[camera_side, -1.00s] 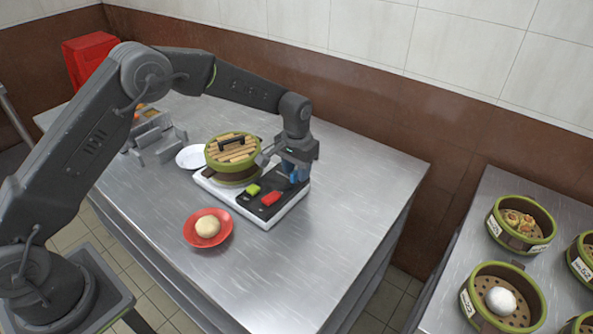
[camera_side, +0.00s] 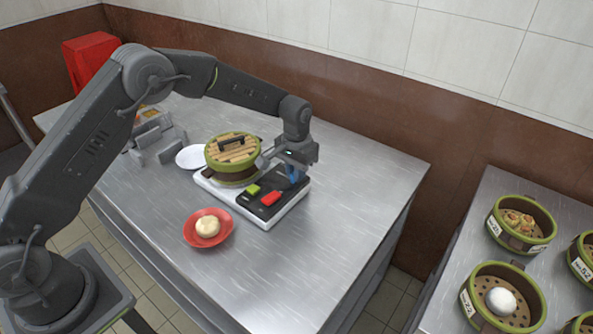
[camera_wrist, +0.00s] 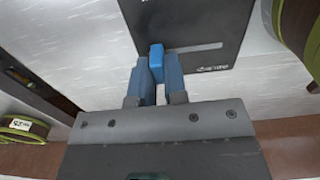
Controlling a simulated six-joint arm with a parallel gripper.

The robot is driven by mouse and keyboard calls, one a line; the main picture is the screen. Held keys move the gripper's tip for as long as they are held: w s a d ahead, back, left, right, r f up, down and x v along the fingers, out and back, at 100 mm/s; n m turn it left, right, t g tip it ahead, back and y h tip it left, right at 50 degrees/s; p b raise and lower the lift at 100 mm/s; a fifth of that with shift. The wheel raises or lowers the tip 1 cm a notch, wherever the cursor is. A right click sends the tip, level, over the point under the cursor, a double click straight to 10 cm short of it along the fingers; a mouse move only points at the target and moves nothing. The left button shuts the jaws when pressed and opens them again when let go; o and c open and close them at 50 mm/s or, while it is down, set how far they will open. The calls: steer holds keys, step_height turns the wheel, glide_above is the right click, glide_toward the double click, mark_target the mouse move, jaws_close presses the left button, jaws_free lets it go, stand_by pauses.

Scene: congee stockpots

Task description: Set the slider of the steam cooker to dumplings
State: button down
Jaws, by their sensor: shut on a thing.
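The steam cooker (camera_side: 222,201) has a white base and a black control panel (camera_side: 254,204). A round green-rimmed bamboo steamer (camera_side: 233,158) with a slatted lid sits on its left part. My gripper (camera_side: 291,180) is at the panel's far right end. In the wrist view, the blue fingers of my gripper (camera_wrist: 156,72) are shut on the small blue slider knob (camera_wrist: 156,50). The knob sits at the left end of the visible light slot (camera_wrist: 205,47), which runs to the right. White lettering near the slot's right end is too small to read.
A green button (camera_side: 254,190) and a red button (camera_side: 270,198) are on the panel. A red plate (camera_side: 190,236) with a bun (camera_side: 208,227) stands in front, a white plate (camera_side: 190,158) behind left. The right side of the table (camera_side: 365,180) is clear.

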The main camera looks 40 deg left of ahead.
mark_target(281, 171)
steer(key=shift+a, duration=2.8)
steer(key=c, duration=1.2)
jaws_free()
steer(key=shift+o, duration=0.2)
steer(key=shift+d, duration=0.1)
step_height(281, 171, up, 14)
